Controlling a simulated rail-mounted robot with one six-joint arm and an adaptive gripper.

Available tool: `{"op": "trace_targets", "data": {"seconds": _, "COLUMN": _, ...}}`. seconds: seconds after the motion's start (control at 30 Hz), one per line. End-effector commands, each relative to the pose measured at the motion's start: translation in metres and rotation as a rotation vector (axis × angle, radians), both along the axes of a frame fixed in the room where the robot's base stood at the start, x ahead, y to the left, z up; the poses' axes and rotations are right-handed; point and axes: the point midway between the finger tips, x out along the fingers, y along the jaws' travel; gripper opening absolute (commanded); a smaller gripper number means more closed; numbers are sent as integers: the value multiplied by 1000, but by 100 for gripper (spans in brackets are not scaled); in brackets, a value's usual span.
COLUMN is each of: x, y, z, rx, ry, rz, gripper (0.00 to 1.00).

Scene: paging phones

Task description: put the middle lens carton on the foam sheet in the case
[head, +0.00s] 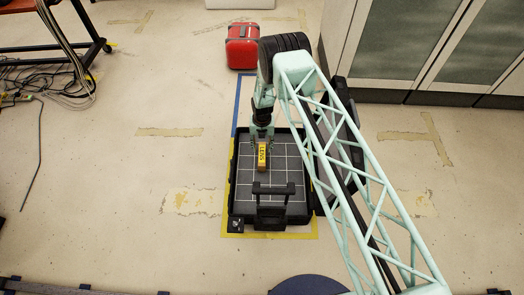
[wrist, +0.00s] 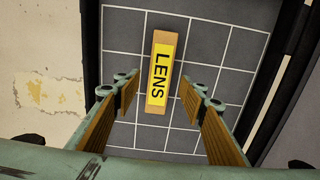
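The lens carton (head: 262,157) is a slim brown box with a yellow LENS label. It lies on the dark gridded foam sheet (head: 244,178) in the open black case (head: 233,190). In the wrist view, the carton (wrist: 160,72) sits near the middle of the foam sheet (wrist: 125,45), tilted slightly. My gripper (head: 262,141) is over the far part of the case. In the wrist view, my gripper (wrist: 163,87) is open, with one finger on each side of the carton and a gap on both sides. No other lens carton shows.
Yellow and blue tape (head: 237,100) marks the floor around the case. A red case (head: 242,46) stands beyond it. Grey cabinets (head: 420,50) are at the far right, and a cart with loose cables (head: 70,85) is at the left. Floor left of the case is clear.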

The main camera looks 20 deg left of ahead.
Motion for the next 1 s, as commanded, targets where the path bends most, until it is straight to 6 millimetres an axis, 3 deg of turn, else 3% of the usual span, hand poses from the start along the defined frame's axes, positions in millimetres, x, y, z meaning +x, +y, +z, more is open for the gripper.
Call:
{"op": "trace_targets", "data": {"seconds": 0.13, "x": 0, "y": 0, "z": 18, "rx": 0, "ry": 0, "rz": 0, "gripper": 38}}
{"op": "trace_targets", "data": {"seconds": 0.33, "x": -1, "y": 0, "z": 29, "rx": 0, "ry": 1, "rz": 0, "gripper": 38}}
{"op": "trace_targets", "data": {"seconds": 1.0, "x": 0, "y": 0, "z": 32, "rx": 0, "ry": 1, "rz": 0, "gripper": 38}}
